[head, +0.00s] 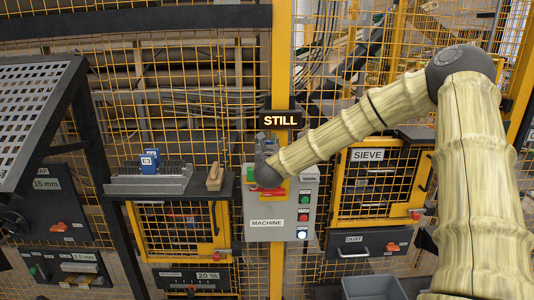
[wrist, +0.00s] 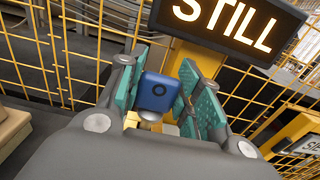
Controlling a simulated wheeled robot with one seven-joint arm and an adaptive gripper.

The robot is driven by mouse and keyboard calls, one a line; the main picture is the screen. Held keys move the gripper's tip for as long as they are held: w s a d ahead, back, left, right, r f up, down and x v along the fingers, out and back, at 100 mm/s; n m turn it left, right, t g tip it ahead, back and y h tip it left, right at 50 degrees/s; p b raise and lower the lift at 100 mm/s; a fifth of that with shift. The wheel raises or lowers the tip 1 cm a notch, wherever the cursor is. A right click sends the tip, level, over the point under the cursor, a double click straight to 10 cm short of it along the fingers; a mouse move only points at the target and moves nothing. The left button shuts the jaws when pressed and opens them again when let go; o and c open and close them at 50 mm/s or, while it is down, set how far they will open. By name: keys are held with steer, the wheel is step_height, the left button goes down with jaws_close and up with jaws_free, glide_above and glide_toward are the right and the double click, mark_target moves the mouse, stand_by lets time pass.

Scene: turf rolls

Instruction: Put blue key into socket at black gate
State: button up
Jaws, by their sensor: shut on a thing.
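In the wrist view, my gripper (wrist: 163,98) is shut on a small blue key (wrist: 156,88), a block with a dark ring on its face. The green finger pads sit on either side of it. The key is in front of the yellow post, below the lit STILL sign (wrist: 232,24). In the head view, my dark wrist end hides most of the gripper and the key, in front of the grey MACHINE box (head: 265,231). I cannot tell whether the key touches anything. I cannot make out a black gate or its socket for certain.
A blue block marked E3 (head: 150,159) stands in a grey rack (head: 146,186) on the left shelf, with a wooden brush (head: 215,178) beside it. Yellow mesh fencing stands behind. The SIEVE door (head: 372,185) is at right, a grey bin (head: 373,288) below.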

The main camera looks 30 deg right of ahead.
steer(key=s+d+r+b, duration=0.1)
steer(key=s+d+r, duration=0.1)
steer(key=s, duration=1.3)
steer(key=shift+s+r, duration=0.3)
steer(key=shift+s, duration=0.1)
steer(key=shift+f, duration=0.1)
